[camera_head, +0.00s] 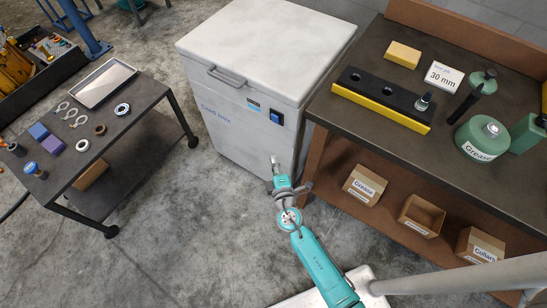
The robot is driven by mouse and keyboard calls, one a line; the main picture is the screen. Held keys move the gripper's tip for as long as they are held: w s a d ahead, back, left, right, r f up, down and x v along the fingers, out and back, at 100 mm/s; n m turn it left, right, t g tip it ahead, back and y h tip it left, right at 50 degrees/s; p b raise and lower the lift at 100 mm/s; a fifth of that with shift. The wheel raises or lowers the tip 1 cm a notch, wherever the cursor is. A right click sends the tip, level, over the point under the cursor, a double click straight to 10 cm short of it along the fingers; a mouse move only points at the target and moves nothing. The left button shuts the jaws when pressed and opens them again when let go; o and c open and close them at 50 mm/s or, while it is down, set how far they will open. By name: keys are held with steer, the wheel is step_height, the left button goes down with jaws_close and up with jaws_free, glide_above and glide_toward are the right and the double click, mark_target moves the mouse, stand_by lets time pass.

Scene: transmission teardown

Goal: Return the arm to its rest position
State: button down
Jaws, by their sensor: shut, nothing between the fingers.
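My gripper (274,160) is at the end of my teal arm (316,262), in the middle of the head view. The arm reaches up from the lower right, over the concrete floor. The gripper is small in the picture and appears against the front of the white chest labelled as a cold box (228,120). It is shut and holds nothing. I cannot tell from this one view how far it is from the chest.
At right stands a workbench (335,130) with a black and yellow block (380,98), a grease can (480,138) and boxes on its lower shelf. At left a dark cart (120,128) holds a tray (103,83) and several rings. Open floor (190,235) lies between.

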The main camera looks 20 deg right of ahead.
stand_by(0.4)
steer(key=s+m+g+y, duration=0.2)
steer(key=s+m, duration=0.4)
steer(key=s, duration=1.7)
steer(key=s+d+r+m, duration=0.1)
steer(key=s+r+m, duration=0.7)
steer(key=s+r, duration=0.9)
step_height(320, 180, up, 4)
steer(key=shift+s+f+m+y, duration=0.2)
steer(key=shift+f+m+y, duration=0.1)
steer(key=shift+m, duration=0.1)
